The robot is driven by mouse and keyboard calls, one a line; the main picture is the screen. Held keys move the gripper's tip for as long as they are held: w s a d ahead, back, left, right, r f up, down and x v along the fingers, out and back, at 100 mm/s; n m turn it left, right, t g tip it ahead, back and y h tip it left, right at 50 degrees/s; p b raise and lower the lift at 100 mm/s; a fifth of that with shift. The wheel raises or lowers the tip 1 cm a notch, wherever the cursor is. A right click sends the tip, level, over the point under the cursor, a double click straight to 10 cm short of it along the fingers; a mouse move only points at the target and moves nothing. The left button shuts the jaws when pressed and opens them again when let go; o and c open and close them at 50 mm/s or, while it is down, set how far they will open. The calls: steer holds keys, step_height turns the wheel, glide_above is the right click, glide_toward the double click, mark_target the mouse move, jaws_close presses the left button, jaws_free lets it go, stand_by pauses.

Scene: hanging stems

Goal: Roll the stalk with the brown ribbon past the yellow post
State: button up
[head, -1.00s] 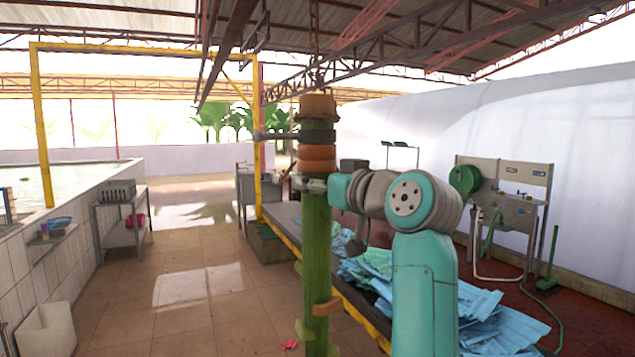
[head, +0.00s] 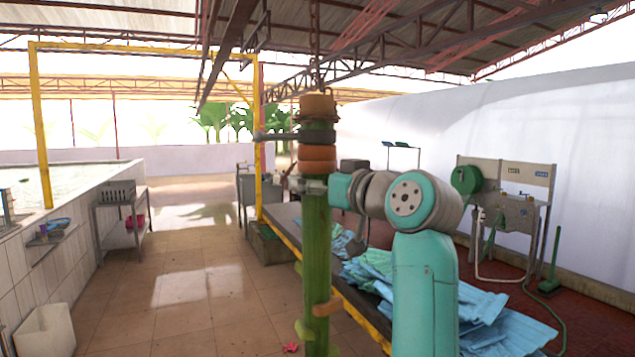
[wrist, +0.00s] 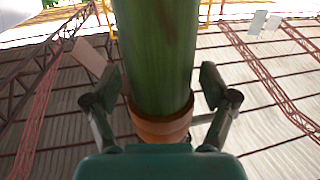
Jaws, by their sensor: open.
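The green stalk (head: 316,245) hangs upright from a chain near the middle of the head view, with pale green stubs low down. Brown-orange bands (head: 317,160) wrap its upper part. One brown band (wrist: 160,122) also shows round the stalk in the wrist view. My gripper (head: 313,185) is at the stalk just below the lower brown band. In the wrist view my gripper (wrist: 152,78) is open, one finger on each side of the stalk, with a visible gap at the right. A yellow post (head: 258,165) stands behind the stalk, to its left.
A long table (head: 283,220) with a yellow edge and blue sheets (head: 385,275) lies behind and right of the stalk. Another yellow post (head: 41,130) stands far left. A shelf (head: 121,215) is at left. The tiled floor (head: 185,285) between is mostly clear.

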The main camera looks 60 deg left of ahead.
steer(key=w+d, duration=0.1)
steer(key=d, duration=1.1)
steer(key=shift+w, duration=0.2)
